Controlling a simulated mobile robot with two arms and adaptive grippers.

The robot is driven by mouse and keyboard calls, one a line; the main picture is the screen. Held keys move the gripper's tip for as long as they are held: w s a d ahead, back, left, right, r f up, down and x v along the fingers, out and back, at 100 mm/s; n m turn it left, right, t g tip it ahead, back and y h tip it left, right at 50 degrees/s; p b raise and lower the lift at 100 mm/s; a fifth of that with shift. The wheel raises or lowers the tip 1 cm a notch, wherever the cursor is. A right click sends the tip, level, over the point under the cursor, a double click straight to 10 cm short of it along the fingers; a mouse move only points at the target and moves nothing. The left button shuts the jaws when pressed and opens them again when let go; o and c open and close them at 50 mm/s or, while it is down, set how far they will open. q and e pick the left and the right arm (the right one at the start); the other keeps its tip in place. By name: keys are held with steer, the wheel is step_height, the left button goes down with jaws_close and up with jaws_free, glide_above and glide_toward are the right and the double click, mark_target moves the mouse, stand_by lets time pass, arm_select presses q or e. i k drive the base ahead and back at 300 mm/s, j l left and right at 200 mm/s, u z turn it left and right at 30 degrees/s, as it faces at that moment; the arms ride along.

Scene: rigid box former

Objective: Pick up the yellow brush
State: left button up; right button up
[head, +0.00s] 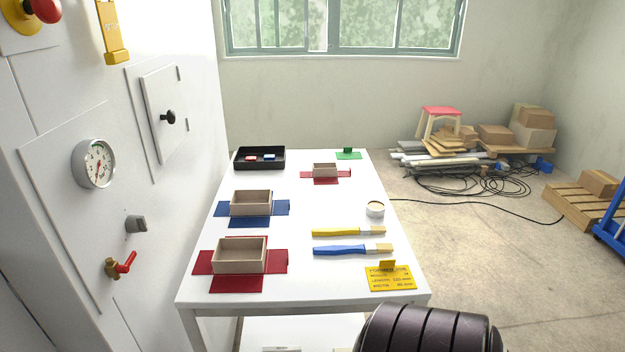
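The yellow brush (343,232) lies flat on the white table (300,275), right of the middle. Its yellow handle points left and its pale bristles point right. A blue-handled brush (345,250) lies just in front of it, roughly parallel and a small gap apart. A small open pot (375,209) stands behind the yellow brush's bristle end. Neither of my grippers shows in the head view. A dark ribbed rounded part, apparently mine, shows at the bottom right edge.
Open boxes on red (240,257), blue (251,204) and small red (325,171) sheets stand on the table. A black tray (259,158) is at the back left. A yellow card (390,277) sits at the front right. A white cabinet (165,200) borders the left.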

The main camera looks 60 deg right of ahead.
mark_target(362, 229)
steer(key=l+z, duration=0.1)
steer(key=z, duration=0.25)
steer(key=i+l+z, duration=0.1)
steer(key=z, duration=1.25)
steer(key=k+j, duration=0.05)
